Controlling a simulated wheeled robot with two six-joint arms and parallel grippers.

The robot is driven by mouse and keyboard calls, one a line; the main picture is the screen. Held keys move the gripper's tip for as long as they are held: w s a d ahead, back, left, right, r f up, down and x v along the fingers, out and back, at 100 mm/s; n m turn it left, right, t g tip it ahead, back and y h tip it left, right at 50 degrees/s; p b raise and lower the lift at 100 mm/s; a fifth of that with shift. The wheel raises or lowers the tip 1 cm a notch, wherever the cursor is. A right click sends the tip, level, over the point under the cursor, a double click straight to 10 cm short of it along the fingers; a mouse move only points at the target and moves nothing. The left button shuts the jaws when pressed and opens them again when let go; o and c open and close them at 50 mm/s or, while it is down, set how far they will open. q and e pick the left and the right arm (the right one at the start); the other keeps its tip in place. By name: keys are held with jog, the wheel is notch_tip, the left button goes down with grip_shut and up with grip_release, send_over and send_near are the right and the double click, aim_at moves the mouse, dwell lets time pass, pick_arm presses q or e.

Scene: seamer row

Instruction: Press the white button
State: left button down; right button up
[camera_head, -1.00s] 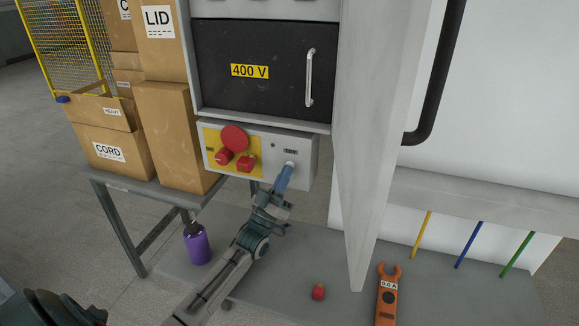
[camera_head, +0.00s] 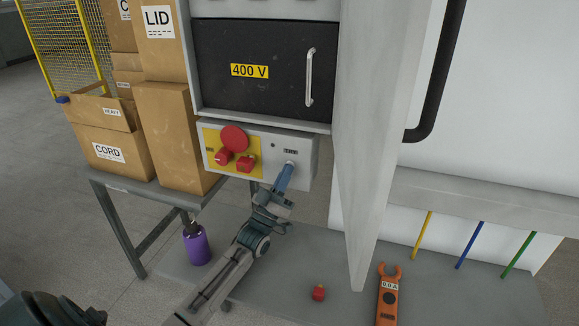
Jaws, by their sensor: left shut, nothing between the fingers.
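A grey control box (camera_head: 305,150) hangs under the black 400 V panel. On its yellow plate (camera_head: 212,141) are a large red mushroom button (camera_head: 235,138) and two smaller red knobs. On its grey right part are a small dark spot and a small label (camera_head: 290,151). A small pale spot, perhaps the white button, shows at my left gripper's tip (camera_head: 290,165); the gripper mostly hides it. My left gripper is shut and empty, its tip at the box's front below the label. I cannot tell whether it touches. My right gripper is not in view.
A grey open door (camera_head: 375,120) stands right of the box. Cardboard boxes (camera_head: 172,130) stand on a table at left. A purple bottle (camera_head: 197,245), a small red object (camera_head: 319,292) and an orange clamp meter (camera_head: 388,297) are on the lower grey surface.

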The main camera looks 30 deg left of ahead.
pick_arm(q)
jog(key=shift+s, duration=0.15)
jog(key=shift+s+d+p, duration=0.25)
jog(key=shift+s+p, duration=0.15)
jog(key=shift+s, duration=0.25)
jog(key=s+p, duration=0.1)
jog(key=s, duration=0.1)
jog(key=s+d+p, duration=0.1)
jog(key=s, duration=0.2)
jog(key=shift+w, duration=0.1)
dwell(0.5)
